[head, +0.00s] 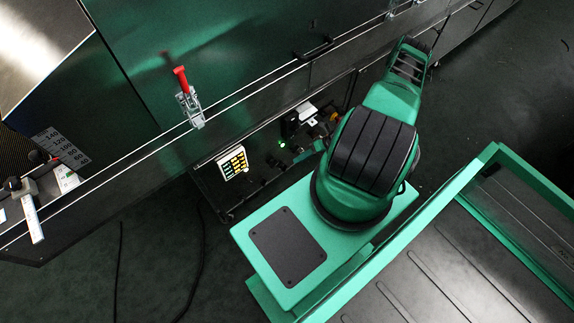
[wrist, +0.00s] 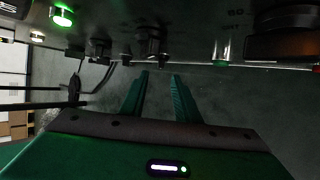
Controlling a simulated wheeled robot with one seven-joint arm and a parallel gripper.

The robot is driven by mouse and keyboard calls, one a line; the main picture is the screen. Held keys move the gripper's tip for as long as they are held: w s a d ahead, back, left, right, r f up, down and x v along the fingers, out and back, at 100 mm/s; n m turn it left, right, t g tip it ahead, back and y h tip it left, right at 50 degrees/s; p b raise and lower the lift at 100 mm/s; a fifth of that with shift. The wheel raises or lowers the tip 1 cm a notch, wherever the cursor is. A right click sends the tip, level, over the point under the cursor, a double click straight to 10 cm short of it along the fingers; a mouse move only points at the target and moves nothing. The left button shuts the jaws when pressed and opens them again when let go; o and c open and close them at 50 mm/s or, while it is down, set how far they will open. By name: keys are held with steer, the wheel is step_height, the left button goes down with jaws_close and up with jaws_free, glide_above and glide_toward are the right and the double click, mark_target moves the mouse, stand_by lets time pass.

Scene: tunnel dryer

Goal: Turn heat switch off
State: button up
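No heat switch is readable by label in either view. In the wrist view, a dark control panel (wrist: 185,22) spans the top, with several small dark switch-like parts (wrist: 150,44) along it; I cannot tell which is the heat switch or how it is set. My gripper (wrist: 160,75) shows two green fingers pointing at the panel's lower edge, apart with nothing between them. Whether they touch anything is not clear. In the head view my arm hides the gripper.
A lit green lamp (wrist: 62,17) and a large dark knob (wrist: 287,32) sit on the panel. In the head view, a box with yellow-lit keys (head: 232,163) and a red-handled clamp (head: 182,80) are on the dryer's side. Cables (head: 201,250) lie on open floor at lower left.

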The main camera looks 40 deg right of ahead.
mark_target(284, 167)
steer(key=x, duration=0.9)
steer(key=shift+d+f, duration=0.1)
jaws_close()
